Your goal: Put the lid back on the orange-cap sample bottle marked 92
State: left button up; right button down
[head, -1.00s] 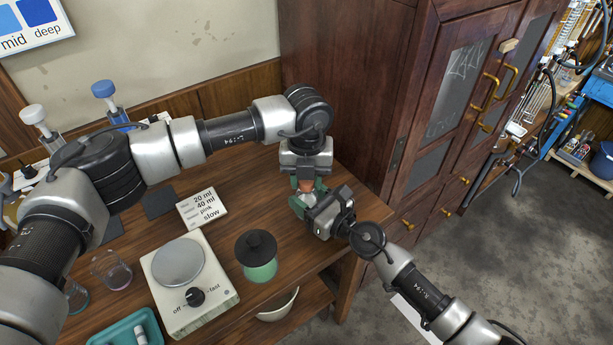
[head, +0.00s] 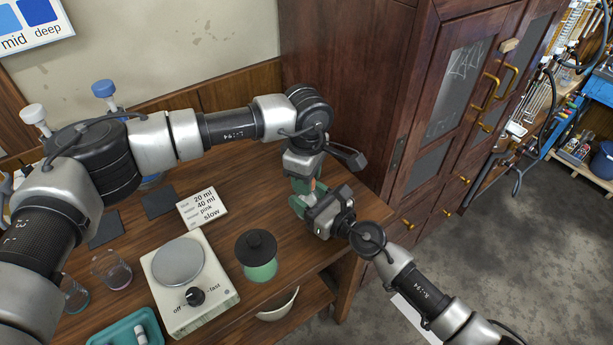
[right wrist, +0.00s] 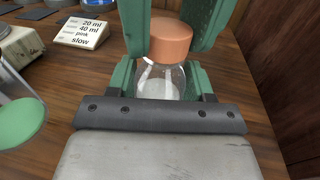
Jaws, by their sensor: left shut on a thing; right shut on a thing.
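The sample bottle (right wrist: 160,84) is clear, with pale contents, and stands upright in the right wrist view. The orange cap (right wrist: 170,40) sits at its mouth; I cannot tell if it is fully tight. The number 92 is not visible. My right gripper (head: 322,212) is shut on the bottle body, its green fingers on either side in the right wrist view (right wrist: 162,85). My left gripper (head: 305,184) comes from above, its green fingers shut around the cap. In the head view both grippers meet near the table's right end and largely hide the bottle.
Beakers (head: 112,272) and a teal tray (head: 125,330) lie left. A wooden cabinet (head: 345,90) stands close behind the grippers.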

pick_arm(q)
jog(key=shift+m, duration=0.4)
jog(key=o, duration=1.1)
notch_tip(320, 180, up, 12)
jog(key=shift+r, duration=0.1)
pick_arm(e)
jog(key=shift+c, duration=1.8)
grip_release()
